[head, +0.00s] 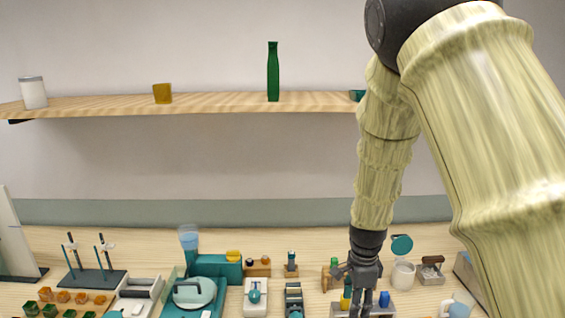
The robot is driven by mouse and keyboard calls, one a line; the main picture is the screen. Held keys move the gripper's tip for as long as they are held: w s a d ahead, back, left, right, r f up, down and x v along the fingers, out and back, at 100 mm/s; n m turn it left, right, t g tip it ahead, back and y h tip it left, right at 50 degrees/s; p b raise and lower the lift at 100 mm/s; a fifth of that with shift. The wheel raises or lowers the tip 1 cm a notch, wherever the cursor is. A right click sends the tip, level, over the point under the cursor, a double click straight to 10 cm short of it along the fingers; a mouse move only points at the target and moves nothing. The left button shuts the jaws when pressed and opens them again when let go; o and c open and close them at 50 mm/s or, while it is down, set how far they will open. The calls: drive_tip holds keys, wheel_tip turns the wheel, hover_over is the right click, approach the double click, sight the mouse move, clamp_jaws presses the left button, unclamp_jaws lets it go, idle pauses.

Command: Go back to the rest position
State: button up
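My gripper (360,301) hangs down at the end of my arm, low over the right half of the table. Its fingers overlap a grey block (379,310) with blue and yellow upright pieces behind and beside them. I cannot tell whether the fingers are open or shut, or whether anything is between them. A dark stand (94,281) with thin upright rods, some topped in white or blue, stands at the left of the table.
A wooden shelf (215,103) on the wall bears a green bottle (273,72), an amber cup (162,93) and a white jar (33,92). The table (130,238) is crowded along its front with teal devices (215,266) and a white cup (403,275). Its back strip is clear.

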drive_tip(key=s+d+f+n+b, duration=0.1)
drive_tip(key=s+f+n+b, duration=0.2)
drive_tip(key=f, duration=0.6)
drive_tip(key=s+d+f+n+h+b, duration=0.1)
drive_tip(key=s+d+f+n, duration=0.1)
drive_tip(key=s+f, duration=0.55)
drive_tip(key=s+d+f+n+b, duration=0.1)
drive_tip(key=s+f+n, duration=0.2)
drive_tip(key=f, duration=0.7)
drive_tip(key=s+f+n+b, duration=0.3)
drive_tip(key=s+f, duration=0.5)
drive_tip(key=s, duration=0.3)
drive_tip(key=s+f+n+y+b, duration=0.1)
drive_tip(key=s+f+n+b, duration=0.2)
drive_tip(key=s+f+n, duration=0.3)
drive_tip(key=s+f, duration=0.2)
drive_tip(key=s, duration=0.3)
drive_tip(key=shift+a+f, duration=0.15)
drive_tip(key=shift+a, duration=0.15)
